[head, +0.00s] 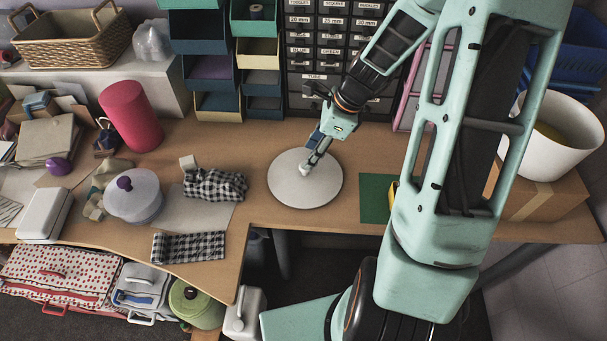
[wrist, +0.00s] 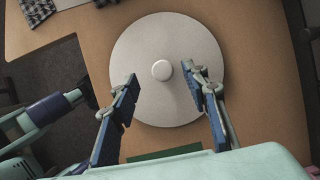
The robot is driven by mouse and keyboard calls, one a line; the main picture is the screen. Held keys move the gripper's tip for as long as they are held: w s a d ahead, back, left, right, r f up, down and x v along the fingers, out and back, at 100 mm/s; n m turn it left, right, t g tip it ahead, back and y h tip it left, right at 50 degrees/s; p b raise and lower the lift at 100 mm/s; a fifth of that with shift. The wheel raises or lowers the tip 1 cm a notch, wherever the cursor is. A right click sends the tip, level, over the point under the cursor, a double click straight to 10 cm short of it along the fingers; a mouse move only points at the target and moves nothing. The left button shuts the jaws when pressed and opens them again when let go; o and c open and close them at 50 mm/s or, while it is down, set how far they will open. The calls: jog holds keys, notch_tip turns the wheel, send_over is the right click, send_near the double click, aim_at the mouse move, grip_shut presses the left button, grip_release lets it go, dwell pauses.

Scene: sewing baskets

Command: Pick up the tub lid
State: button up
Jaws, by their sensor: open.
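The tub lid (head: 288,190) is a round, flat, pale grey disc lying on the wooden table. In the wrist view the lid (wrist: 150,40) has a small round white knob (wrist: 161,70) at its middle. My gripper (head: 309,163) is over the lid in the head view, hiding part of it. In the wrist view my gripper (wrist: 161,76) is open, with one blue-padded finger on each side of the knob. The right finger looks nearer the knob than the left. Nothing is held; I cannot tell the exact height above the lid.
A green mat (head: 374,198) lies right of the lid. A white open tub (head: 545,150) stands at the far right. Left are checked cloth (head: 188,247), a lidded round container (head: 134,205) with a purple knob, and a red cylinder (head: 131,117). Drawers (head: 325,25) stand behind.

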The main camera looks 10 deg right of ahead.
aim_at(305, 172)
jog(key=x, duration=0.2)
jog(key=d+x, duration=0.1)
jog(key=x, duration=0.2)
jog(key=shift+s+a+f+b, duration=0.1)
jog(key=shift+f+b, duration=0.2)
jog(key=shift+f, duration=0.15)
jog(key=shift+a+f, duration=0.25)
jog(key=shift+f, duration=0.2)
jog(key=shift+c, duration=0.4)
grip_shut()
